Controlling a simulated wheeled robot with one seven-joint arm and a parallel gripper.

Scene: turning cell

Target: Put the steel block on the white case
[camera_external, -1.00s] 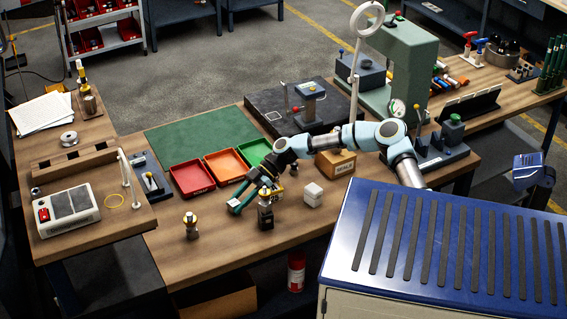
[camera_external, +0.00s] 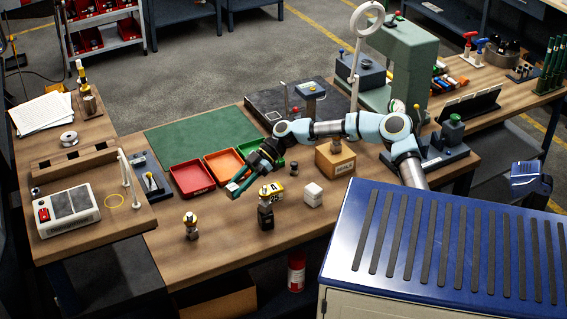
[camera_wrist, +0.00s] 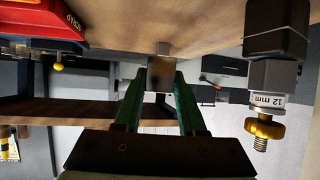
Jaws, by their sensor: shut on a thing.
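My gripper (camera_external: 235,189) is over the middle of the bench, in front of the red and orange trays, pointing down and left. In the wrist view its green fingers (camera_wrist: 160,82) are shut on a small grey-brown block (camera_wrist: 160,77), which looks like the steel block. The block is hard to make out in the external view. The white case (camera_external: 313,194), a small white box with a seam, stands on the bench to the right of the gripper, apart from it. The case is not clearly visible in the wrist view.
A wooden box (camera_external: 336,160), red tray (camera_external: 192,179) and small fitting (camera_external: 190,226) surround the area.

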